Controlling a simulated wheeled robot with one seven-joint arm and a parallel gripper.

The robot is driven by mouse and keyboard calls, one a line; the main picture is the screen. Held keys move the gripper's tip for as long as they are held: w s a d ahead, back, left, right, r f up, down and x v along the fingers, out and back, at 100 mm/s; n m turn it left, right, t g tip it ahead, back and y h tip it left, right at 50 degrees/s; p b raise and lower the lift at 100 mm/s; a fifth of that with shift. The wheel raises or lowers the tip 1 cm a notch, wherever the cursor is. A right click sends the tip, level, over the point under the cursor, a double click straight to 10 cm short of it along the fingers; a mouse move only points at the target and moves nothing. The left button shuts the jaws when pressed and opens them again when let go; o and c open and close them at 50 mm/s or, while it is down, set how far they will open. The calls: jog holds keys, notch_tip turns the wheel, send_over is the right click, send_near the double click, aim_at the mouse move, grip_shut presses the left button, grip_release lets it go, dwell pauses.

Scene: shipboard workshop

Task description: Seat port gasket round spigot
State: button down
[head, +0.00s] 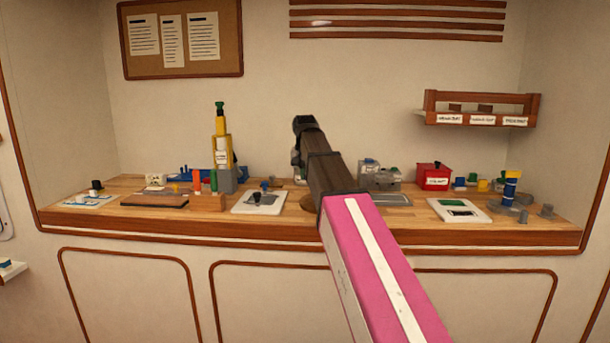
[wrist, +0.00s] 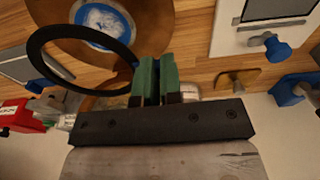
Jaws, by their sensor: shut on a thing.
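The port gasket (wrist: 33,62) is a thin black ring in the wrist view. My gripper (wrist: 156,66) has green fingers shut on the ring's right edge, and the ring sticks out to the left. Behind the ring is a round brown piece (wrist: 153,22) with a white ring and a blue middle, perhaps the port with the spigot. The gasket overlaps its lower left part in the picture; I cannot tell the gap between them. In the head view, my arm hides the gasket and the gripper's fingers. An edge of a brown round piece (head: 309,202) shows beside my arm.
A pale plate with a black knob (head: 258,201) lies left of my arm on the wooden bench (head: 225,232). A grey block (head: 380,180), a red box (head: 433,175) and a white framed plate (head: 460,211) stand to the right. A yellow tower (head: 222,150) rises at back left.

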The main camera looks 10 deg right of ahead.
aim_at(306, 200)
jog(key=shift+f, duration=0.15)
jog(key=shift+f, duration=2.8)
jog(key=shift+f, duration=0.8)
dwell(0.7)
dwell(0.9)
jog(key=c, duration=1.2)
grip_release()
notch_tip(306, 200, up, 11)
jog(key=s, duration=0.1)
jog(key=shift+a+f, duration=0.15)
jog(key=shift+a, duration=0.05)
